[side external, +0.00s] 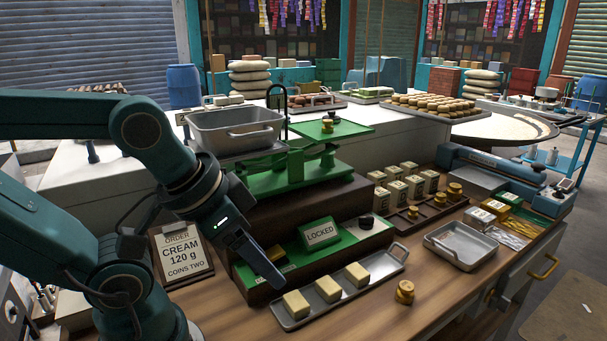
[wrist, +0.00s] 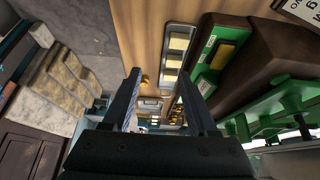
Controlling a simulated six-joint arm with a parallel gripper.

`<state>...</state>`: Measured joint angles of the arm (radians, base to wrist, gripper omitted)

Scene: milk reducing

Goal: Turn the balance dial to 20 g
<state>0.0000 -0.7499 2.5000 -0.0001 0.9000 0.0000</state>
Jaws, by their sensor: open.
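The green balance (side external: 290,170) stands on a dark wooden base, with a grey metal pan (side external: 235,130) on its left and a green plate (side external: 330,130) bearing a brass weight on its right. My gripper (side external: 272,278) is in front of the panel's left end, apart from the knob. In the wrist view my gripper (wrist: 160,76) has its fingers apart with nothing held. A yellow block (wrist: 223,55) shows on the panel there.
An order card (side external: 183,252) reads cream 120 g, coins two. An empty tray (side external: 461,250) is at right.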

